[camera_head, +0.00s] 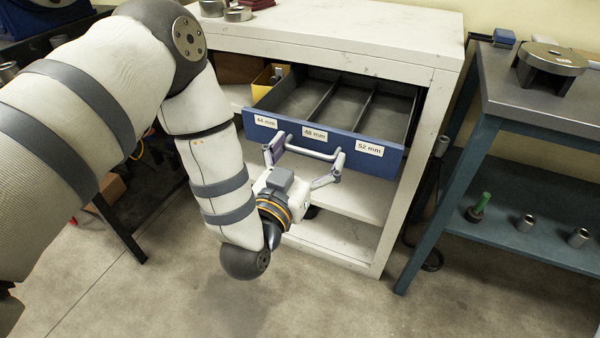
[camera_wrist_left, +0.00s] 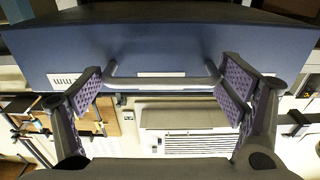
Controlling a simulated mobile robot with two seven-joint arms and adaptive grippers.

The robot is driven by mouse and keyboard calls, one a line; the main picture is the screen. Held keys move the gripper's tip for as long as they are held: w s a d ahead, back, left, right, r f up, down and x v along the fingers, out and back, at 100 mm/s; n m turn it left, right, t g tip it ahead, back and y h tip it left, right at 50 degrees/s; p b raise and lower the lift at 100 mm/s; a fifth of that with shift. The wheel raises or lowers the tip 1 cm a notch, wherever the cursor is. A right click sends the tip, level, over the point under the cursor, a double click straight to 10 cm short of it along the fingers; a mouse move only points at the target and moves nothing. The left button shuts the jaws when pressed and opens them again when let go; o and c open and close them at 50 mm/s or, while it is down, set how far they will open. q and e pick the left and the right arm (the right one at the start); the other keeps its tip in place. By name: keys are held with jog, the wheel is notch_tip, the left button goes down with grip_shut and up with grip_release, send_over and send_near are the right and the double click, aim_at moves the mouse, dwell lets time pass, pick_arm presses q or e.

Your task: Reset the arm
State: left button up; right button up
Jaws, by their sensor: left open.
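My left gripper (camera_head: 306,158) is at the front of a blue drawer (camera_head: 272,135), its two fingers spread wide. The drawer is pulled out of a white cabinet and its compartments look empty. Its front has labels reading 44 mm, 48 mm and 52 mm. The drawer's grey bar handle (camera_head: 312,153) lies between the spread fingers. In the left wrist view the handle (camera_wrist_left: 160,81) spans the gap between the purple finger pads of the left gripper (camera_wrist_left: 163,92); whether a pad touches it I cannot tell. My right gripper is not in view.
The white cabinet (camera_head: 400,50) has open shelves below the drawer. A blue-grey bench (camera_head: 520,105) stands at the right, with a green-handled tool (camera_head: 480,205) and metal sockets (camera_head: 526,222) on its lower shelf. The floor (camera_head: 330,300) in front is clear.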

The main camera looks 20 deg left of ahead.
pick_arm(q)
jog(key=s, duration=0.9)
jog(key=s+f+g+p, duration=0.2)
jog(key=s+f+g, duration=0.9)
jog(key=s+f, duration=0.45)
jog(key=s+a+f+g, duration=0.1)
jog(key=s+g, duration=0.2)
jog(key=s, duration=0.4)
jog(key=s+a+f+g, duration=0.2)
jog(key=s+g, duration=0.1)
jog(key=s, duration=0.5)
jog(key=s+a+f+g+p, duration=0.1)
jog(key=s+g, duration=0.3)
jog(key=s, duration=0.4)
jog(key=shift+s+a+f+n+y, duration=0.2)
jog(key=shift+a+f+n+y, duration=0.1)
jog(key=shift+a+f+n, duration=0.1)
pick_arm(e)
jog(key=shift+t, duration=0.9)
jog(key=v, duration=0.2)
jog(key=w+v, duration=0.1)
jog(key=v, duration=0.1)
pick_arm(q)
jog(key=shift+w, duration=0.15)
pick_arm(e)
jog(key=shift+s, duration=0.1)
